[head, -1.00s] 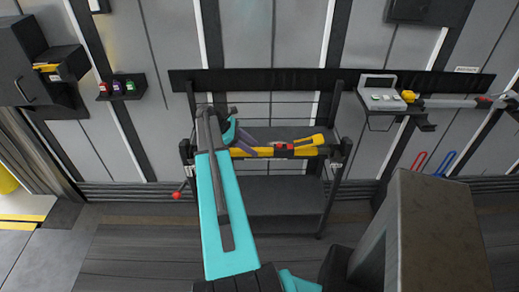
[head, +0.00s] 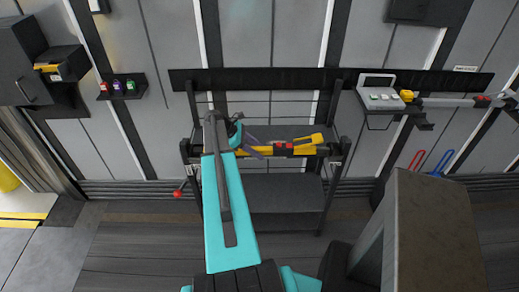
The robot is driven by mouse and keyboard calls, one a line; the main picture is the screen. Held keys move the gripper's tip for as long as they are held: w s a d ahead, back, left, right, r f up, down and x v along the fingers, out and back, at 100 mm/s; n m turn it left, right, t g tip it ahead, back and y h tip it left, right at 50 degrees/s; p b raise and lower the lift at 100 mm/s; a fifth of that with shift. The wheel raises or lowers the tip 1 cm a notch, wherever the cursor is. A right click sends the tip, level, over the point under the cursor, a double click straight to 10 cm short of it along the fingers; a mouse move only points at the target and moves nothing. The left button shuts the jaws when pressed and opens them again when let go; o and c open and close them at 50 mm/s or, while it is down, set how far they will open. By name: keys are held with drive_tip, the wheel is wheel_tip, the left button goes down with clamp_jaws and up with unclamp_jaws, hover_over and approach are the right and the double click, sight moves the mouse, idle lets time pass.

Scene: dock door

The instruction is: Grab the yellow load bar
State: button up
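A yellow bar (head: 308,149) with a black and red middle part lies across the upper level of the dark rack, in the head view. I take it for the yellow load bar. My teal and grey arm reaches forward over the rack from below. My gripper (head: 240,138) is at the far end of the arm, at the bar's left end. The arm hides much of the gripper and the bar's left part. Whether the fingers touch the bar, or are open or shut, I cannot tell.
The dark rack (head: 285,190) has side posts and a red-knobbed lever (head: 179,192) at left. A small shelf (head: 124,91) holds several coloured items. Red (head: 417,160) and blue (head: 443,163) hooks hang at right.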

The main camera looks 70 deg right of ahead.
clamp_jaws()
drive_tip(key=shift+r, duration=0.25)
drive_tip(key=shift+r+b, duration=0.75)
drive_tip(key=shift+r, duration=0.35)
drive_tip(key=s+a+r+b, duration=0.1)
drive_tip(key=s+a+b, duration=0.1)
drive_tip(key=a, duration=0.5)
drive_tip(key=s+a+r+b, duration=0.1)
drive_tip(key=s+a+b, duration=0.1)
drive_tip(key=a, duration=0.6)
drive_tip(key=shift+s+r+b, duration=0.25)
drive_tip(key=shift+s+b, duration=0.1)
drive_tip(key=shift+s, duration=0.1)
drive_tip(key=shift+a, duration=0.1)
